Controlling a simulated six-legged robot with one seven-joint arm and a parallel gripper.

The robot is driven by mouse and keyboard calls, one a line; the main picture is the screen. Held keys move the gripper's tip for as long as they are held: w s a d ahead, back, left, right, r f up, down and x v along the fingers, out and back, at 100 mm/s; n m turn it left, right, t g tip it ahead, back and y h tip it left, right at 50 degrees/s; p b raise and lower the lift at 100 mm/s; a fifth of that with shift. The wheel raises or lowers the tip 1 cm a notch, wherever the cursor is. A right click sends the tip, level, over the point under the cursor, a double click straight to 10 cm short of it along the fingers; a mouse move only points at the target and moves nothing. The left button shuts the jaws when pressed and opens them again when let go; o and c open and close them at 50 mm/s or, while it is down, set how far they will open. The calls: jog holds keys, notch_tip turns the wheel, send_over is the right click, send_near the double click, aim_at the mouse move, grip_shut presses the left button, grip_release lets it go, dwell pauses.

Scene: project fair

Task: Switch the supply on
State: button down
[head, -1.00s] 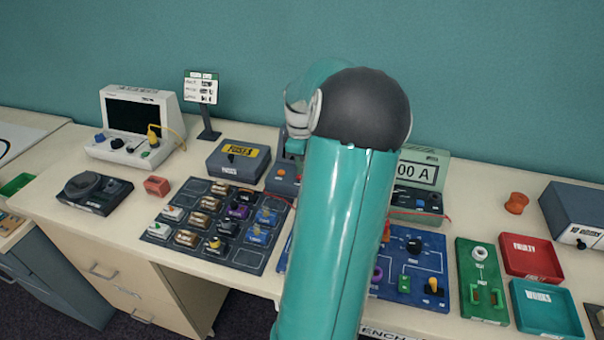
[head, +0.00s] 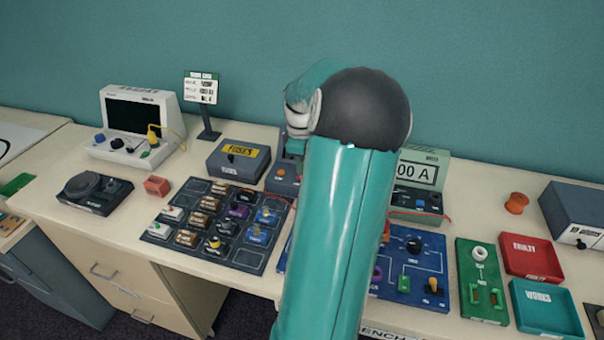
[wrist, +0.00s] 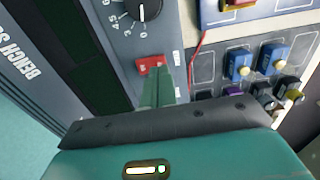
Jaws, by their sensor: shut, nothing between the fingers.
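The bench supply is a grey box in the wrist view (wrist: 95,50), lettered "BENCH S…" with a dark display and a black dial (wrist: 146,8). A red switch (wrist: 150,63) sits on its panel below the dial. My gripper (wrist: 155,82) is shut and empty, its green fingertips right at the red switch's lower edge. I cannot tell whether they touch it or which way the switch is set. In the head view my arm hides the gripper and most of the supply; only the supply's left part (head: 284,180) shows.
In the wrist view a red wire (wrist: 196,50) runs beside the supply, near a tray of blue and dark parts (wrist: 240,62). In the head view a fuse box (head: 238,160) stands left of the supply and a meter (head: 424,170) right.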

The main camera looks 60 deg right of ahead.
aim_at(300, 176)
jog(key=shift+f, duration=0.85)
dwell(0.4)
jog(key=shift+r, duration=3.5)
jog(key=shift+w, duration=0.1)
jog(key=w+a+r+h, duration=0.15)
jog(key=w+a, duration=0.25)
jog(key=a, duration=0.4)
jog(key=w+a+r+t, duration=0.1)
jog(key=w+a+r, duration=0.25)
jog(key=a, duration=0.55)
jog(key=w+a+r+h, duration=0.15)
jog(key=w+a, duration=0.25)
jog(key=a, duration=0.4)
jog(key=s+a+m+t+y, duration=0.1)
jog(key=s+a, duration=0.3)
jog(key=a, duration=0.8)
jog(key=s+a+t+y, duration=0.2)
jog(key=s+a+t, duration=0.1)
jog(key=a, duration=0.9)
jog(key=shift+s+r+m+t, duration=0.3)
jog(key=shift+s+m, duration=0.1)
jog(key=shift+s, duration=0.1)
